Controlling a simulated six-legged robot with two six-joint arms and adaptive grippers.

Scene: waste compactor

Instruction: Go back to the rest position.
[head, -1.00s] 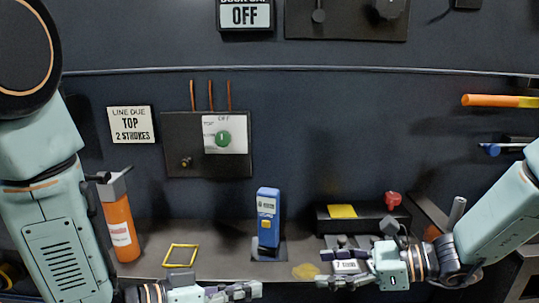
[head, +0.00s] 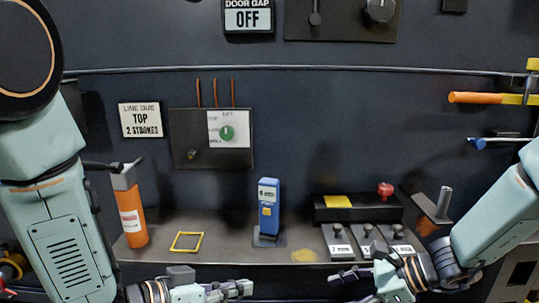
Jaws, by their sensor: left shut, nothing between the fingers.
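My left gripper (head: 228,289) is low in the picture, in front of the shelf's front edge. Its fingers point right, are shut and hold nothing. My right gripper (head: 350,283) is at the bottom right, pointing left, below the row of labelled switches. It looks clear of them. Its lower part is cut off by the picture edge, so how its fingers stand is unclear.
The shelf holds an orange cylinder (head: 131,217), a yellow square frame (head: 187,241), a blue handheld meter (head: 268,208), labelled switches (head: 338,244) and a red button (head: 385,189). An orange-handled tool (head: 475,98) hangs at right.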

